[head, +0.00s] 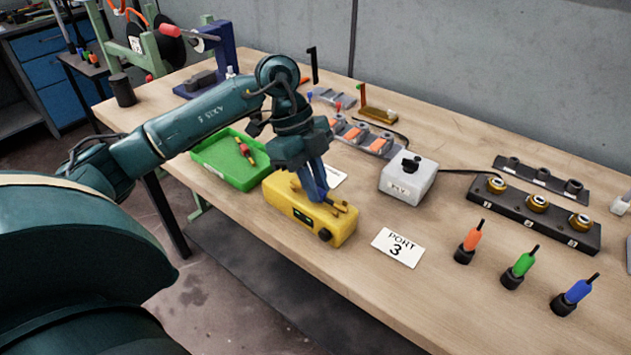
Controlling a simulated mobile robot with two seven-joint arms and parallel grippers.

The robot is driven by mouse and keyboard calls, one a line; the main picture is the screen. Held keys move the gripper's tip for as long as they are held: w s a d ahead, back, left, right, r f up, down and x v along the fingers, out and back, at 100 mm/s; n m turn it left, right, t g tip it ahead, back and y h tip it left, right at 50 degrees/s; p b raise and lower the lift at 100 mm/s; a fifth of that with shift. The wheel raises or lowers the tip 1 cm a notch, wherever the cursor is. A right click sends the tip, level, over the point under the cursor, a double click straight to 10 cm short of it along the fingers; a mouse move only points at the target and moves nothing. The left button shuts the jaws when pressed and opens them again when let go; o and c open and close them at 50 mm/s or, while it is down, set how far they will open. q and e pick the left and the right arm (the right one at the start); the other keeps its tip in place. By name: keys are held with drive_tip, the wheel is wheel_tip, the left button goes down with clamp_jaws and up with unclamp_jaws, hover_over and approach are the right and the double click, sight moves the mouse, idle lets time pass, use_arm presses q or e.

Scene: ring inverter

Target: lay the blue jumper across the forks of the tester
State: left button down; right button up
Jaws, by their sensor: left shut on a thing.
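The yellow tester (283,207) sits near the table's front edge, with a dark knob and a small green display on its front side. Brass-coloured forks (341,208) show at its top right end. My left gripper (318,194) points down over the tester's top, its blue-grey fingers at the forks. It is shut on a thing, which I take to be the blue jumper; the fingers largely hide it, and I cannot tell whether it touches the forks. My right gripper is not in view.
A green tray (205,160) holding a red part stands left of the tester. A grey box (408,180) with a black knob and a "PORT 3" card (398,247) lie right. Orange, green and blue handled tools (579,291) stand front right. A black ring-post block (510,212) lies behind them.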

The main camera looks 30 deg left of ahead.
use_arm(q)
drive_tip(key=shift+f, duration=0.2)
drive_tip(key=c, duration=1.4)
unclamp_jaws()
drive_tip(key=shift+r, duration=0.1)
drive_tip(key=v, duration=1.2)
drive_tip(key=shift+r, duration=0.15)
